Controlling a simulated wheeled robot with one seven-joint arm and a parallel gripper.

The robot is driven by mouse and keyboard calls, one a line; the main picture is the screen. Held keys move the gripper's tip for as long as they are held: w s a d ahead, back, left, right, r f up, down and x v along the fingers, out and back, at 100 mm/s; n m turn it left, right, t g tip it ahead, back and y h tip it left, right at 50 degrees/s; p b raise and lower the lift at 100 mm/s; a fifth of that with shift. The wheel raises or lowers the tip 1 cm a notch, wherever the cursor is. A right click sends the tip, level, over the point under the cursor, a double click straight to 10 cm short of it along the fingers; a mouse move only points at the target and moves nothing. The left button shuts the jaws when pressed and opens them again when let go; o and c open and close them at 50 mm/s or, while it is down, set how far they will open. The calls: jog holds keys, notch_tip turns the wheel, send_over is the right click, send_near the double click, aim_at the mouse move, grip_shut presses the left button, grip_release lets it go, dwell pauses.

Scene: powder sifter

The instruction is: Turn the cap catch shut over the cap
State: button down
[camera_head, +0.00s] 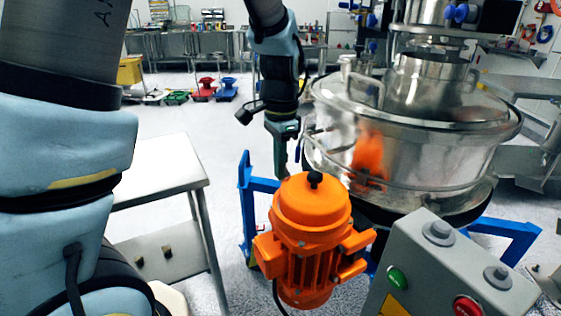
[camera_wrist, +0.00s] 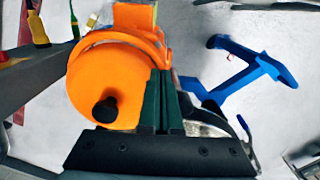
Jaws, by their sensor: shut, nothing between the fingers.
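My gripper (camera_head: 282,172) points down beside the left side of the steel sifter (camera_head: 420,150), just behind the orange motor. In the wrist view its dark green fingers (camera_wrist: 161,78) are together with nothing between them, in front of the orange motor's side. The orange motor (camera_head: 312,215) has a rounded top with a black knob (camera_head: 315,180); the knob also shows in the wrist view (camera_wrist: 105,110). The sifter has a round lid (camera_head: 330,95) with handles. I cannot clearly make out the cap or its catch; the arm and gripper hide part of the sifter's left rim.
A grey control box (camera_head: 440,275) with green and red buttons stands at the front right. A blue frame (camera_head: 246,195) is beneath the sifter; it also shows in the wrist view (camera_wrist: 245,65). A steel table (camera_head: 160,172) stands at left. Open floor lies behind.

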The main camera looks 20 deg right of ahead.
aim_at(291, 176)
jog(key=shift+s+d+f, duration=0.15)
jog(key=shift+d+f, duration=0.25)
jog(key=shift+d, duration=0.25)
jog(key=shift+s+d+f, duration=0.1)
jog(key=shift+d+f, duration=0.25)
jog(key=shift+d, duration=0.3)
jog(key=shift+s+a, duration=0.2)
jog(key=shift+s, duration=0.15)
jog(key=shift+w+d+r+p, duration=0.1)
jog(key=shift+w+r+p, duration=0.05)
jog(key=shift+r+p, duration=0.5)
jog(key=shift+w+d+r+p, duration=0.1)
jog(key=shift+w+r+p, duration=0.05)
jog(key=shift+r+p, duration=0.45)
jog(key=shift+d+r+p, duration=0.15)
jog(key=shift+r+p, duration=0.7)
jog(key=shift+r, duration=0.05)
jog(key=shift+w+a+r+p, duration=0.1)
jog(key=shift+a+r+p, duration=0.05)
jog(key=shift+r+p, duration=0.55)
jog(key=shift+w+a+r+p, duration=0.1)
jog(key=shift+a+r+p, duration=0.05)
jog(key=shift+r+p, duration=0.55)
jog(key=shift+r, duration=0.1)
jog(key=shift+a, duration=0.1)
